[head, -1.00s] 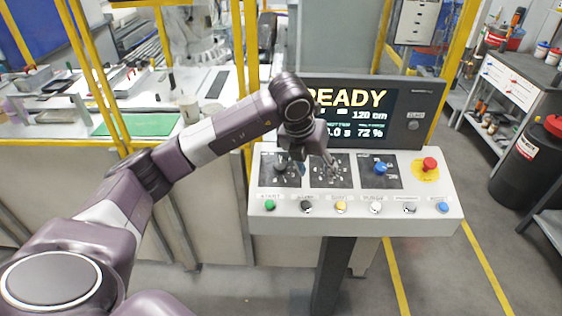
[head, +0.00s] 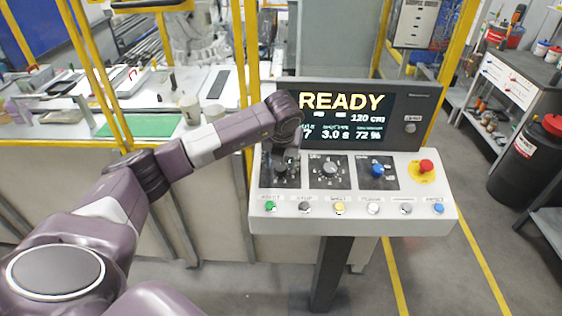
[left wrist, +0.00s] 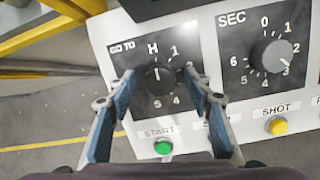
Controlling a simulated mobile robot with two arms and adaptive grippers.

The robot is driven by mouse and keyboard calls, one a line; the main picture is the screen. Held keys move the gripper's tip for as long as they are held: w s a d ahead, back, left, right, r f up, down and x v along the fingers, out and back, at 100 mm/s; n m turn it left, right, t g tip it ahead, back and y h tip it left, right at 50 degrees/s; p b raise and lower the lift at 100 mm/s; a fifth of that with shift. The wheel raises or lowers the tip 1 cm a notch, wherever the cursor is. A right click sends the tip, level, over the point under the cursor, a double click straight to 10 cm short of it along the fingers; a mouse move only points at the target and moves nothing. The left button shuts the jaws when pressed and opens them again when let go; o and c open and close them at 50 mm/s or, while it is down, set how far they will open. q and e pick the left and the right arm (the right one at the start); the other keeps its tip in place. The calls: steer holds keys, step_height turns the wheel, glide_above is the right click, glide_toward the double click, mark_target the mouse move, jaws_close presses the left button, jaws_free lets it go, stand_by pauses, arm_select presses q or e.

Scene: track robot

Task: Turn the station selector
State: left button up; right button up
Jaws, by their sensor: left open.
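The station selector is a black knob (left wrist: 160,82) on a dark plate marked GO TO, with H and numbers around it. Its white line seems to point up toward H. In the head view the selector's plate (head: 291,180) is at the left end of the white console, partly hidden by my arm. My left gripper (left wrist: 164,76) is open, with one blue-grey finger on each side of the knob. Whether the fingers touch it I cannot tell. It also shows in the head view (head: 282,158), above the plate. My right gripper is not in view.
Right of the selector are a grey SEC dial (head: 330,168), a blue knob (head: 377,170) and a red button (head: 426,167). Coloured push buttons, including a green START (left wrist: 163,148), line the front edge. A screen (head: 345,117) reading READY stands behind.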

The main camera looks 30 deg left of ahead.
arm_select(q)
steer(key=shift+c, duration=0.2)
steer(key=c, duration=1.1)
steer(key=m+b, duration=0.2)
steer(key=shift+f+b, duration=0.2)
steer(key=shift+b, duration=0.15)
steer(key=m+h+b, duration=0.1)
steer(key=m+b, duration=0.2)
steer(key=m, duration=0.1)
steer(key=shift+m+b, duration=0.3)
steer(key=shift+b, duration=0.1)
steer(key=m+b, duration=0.2)
steer(key=m, duration=0.2)
steer(key=shift+r+h, duration=0.1)
steer(key=shift+h, duration=0.2)
steer(key=shift+r+m+h+b, duration=0.1)
steer(key=shift+m+h+b, duration=0.35)
steer(key=shift+m, duration=2.25)
